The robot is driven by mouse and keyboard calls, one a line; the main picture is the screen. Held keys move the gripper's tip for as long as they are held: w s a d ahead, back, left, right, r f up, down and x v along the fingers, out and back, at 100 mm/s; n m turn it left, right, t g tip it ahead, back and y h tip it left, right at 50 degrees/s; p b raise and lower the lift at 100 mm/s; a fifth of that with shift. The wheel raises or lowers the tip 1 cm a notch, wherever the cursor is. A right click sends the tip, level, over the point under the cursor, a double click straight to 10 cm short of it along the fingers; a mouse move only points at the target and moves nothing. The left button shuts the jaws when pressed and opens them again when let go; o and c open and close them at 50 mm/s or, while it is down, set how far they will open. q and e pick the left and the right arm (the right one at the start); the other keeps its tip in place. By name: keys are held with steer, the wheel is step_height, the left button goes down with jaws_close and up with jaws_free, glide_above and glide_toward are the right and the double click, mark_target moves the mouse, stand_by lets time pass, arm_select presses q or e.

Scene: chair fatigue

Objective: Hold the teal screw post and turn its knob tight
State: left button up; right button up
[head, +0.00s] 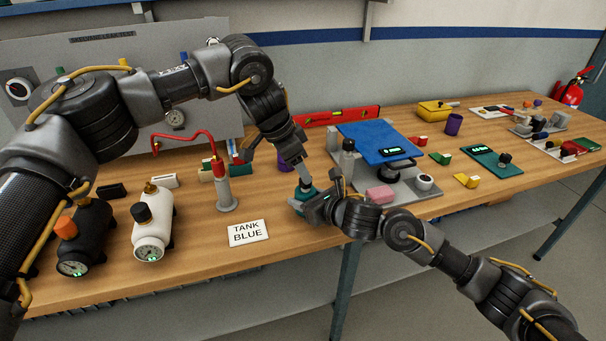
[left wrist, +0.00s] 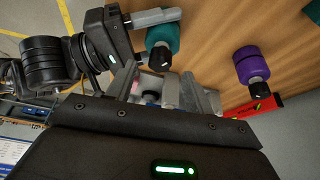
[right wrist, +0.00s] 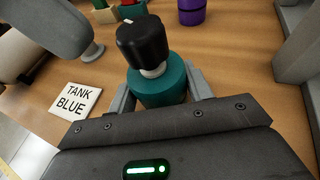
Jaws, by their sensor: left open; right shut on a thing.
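The teal screw post (right wrist: 160,88) stands on the bench with a black knob (right wrist: 143,42) on its top, marked with a white line. My right gripper (head: 312,204) is shut around the teal body, below the knob. My left gripper (head: 301,168) is above the post, pointing down. In the left wrist view, its jaws (left wrist: 165,90) are open and empty, and the knob (left wrist: 160,57) shows apart from them. The teal body (left wrist: 163,36) and my right gripper's fingers also show there. In the head view the post (head: 303,193) is partly hidden by both grippers.
A purple post (left wrist: 250,65) stands behind. The TANK BLUE sign (head: 248,232) and a grey stand with a red top (head: 226,190) are to the left. A grey plate (head: 415,190) with a blue pad (head: 378,142) is on the right. Bare wood lies around the sign.

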arm_select(q)
steer(key=shift+x, duration=1.55)
steer(key=c, duration=1)
